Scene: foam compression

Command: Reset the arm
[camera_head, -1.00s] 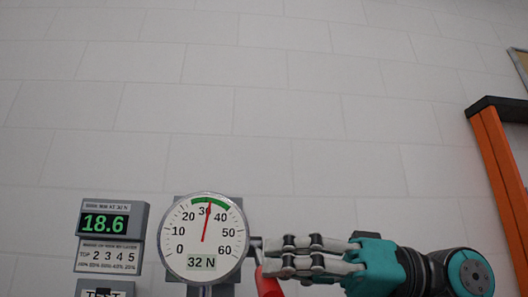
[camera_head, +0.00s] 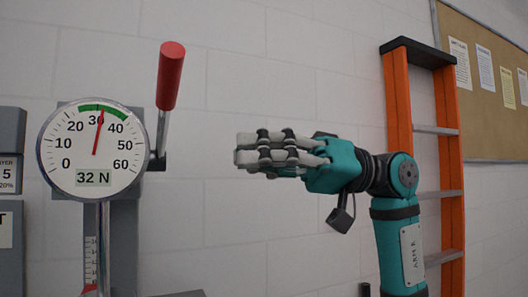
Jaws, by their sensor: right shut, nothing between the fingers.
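My right gripper (camera_head: 240,149) is shut and empty in the head view, its grey fingers pointing left. Its teal arm comes up from the lower right. It hangs in the air to the right of the lever with the red handle (camera_head: 171,76), with a clear gap between them. The lever stands up, tilted slightly right, from the side of the press. The round dial gauge (camera_head: 82,165) has its needle in the green band, just past 30, and its display reads 32 N. My left gripper is out of view.
An orange ladder (camera_head: 449,165) stands against the wall behind my right arm. A cork board (camera_head: 489,85) with several papers hangs at the right. Grey boxes (camera_head: 10,135) are cut off at the left edge. The wall above the gripper is bare.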

